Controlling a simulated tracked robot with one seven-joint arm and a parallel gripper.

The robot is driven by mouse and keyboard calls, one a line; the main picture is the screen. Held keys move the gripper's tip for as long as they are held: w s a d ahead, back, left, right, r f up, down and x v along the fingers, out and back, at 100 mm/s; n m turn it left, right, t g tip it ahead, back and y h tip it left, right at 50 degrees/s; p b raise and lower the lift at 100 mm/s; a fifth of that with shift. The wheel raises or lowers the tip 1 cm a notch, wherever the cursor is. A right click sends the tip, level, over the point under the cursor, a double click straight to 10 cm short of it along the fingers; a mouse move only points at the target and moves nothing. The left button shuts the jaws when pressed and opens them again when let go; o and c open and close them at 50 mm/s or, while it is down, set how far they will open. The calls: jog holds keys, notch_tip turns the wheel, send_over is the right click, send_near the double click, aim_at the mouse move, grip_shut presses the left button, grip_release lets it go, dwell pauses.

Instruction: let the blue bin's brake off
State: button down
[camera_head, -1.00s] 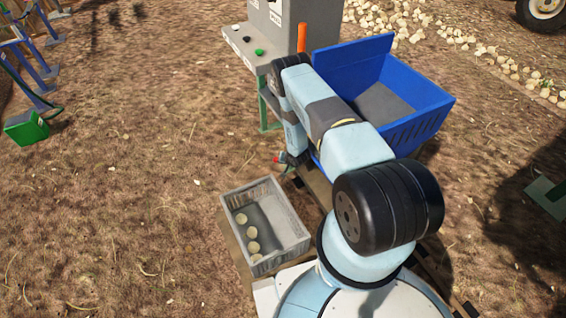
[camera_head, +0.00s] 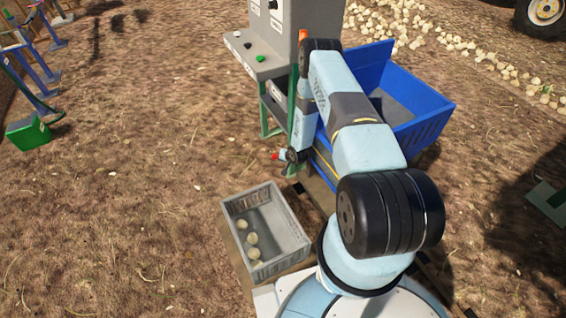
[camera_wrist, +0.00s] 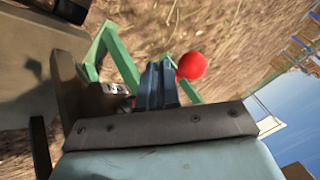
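The blue bin (camera_head: 425,115) stands to the right of the grey control stand, partly hidden behind my arm in the head view. A small red knob (camera_head: 275,156) shows low in front of the stand, and it is a round red ball (camera_wrist: 192,66) in the wrist view. My gripper (camera_wrist: 160,64) points down beside this knob, its narrow blue-grey fingers together. The red ball is just to the right of the fingertips, not between them. Whether they touch is unclear. In the head view, the end of my arm is low, close to the knob.
A grey crate (camera_head: 295,215) holding a few onions stands in front, left of my base. The control stand (camera_head: 300,20) carries a shelf with buttons (camera_head: 258,58). Green posts stand close to my wrist. A green box (camera_head: 28,132) lies far left; the ground between is open.

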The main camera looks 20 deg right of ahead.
jog(key=shift+w+d+r, duration=0.2)
jog(key=shift+d+r, duration=0.05)
jog(key=shift+r, duration=0.3)
dwell(0.4)
jog(key=shift+s+a+r, duration=0.1)
jog(key=shift+a+r, duration=0.05)
jog(key=shift+r, duration=0.45)
jog(key=shift+s, duration=0.1)
jog(key=v, duration=1.3)
jog(key=shift+r, duration=0.25)
jog(key=shift+s, duration=0.15)
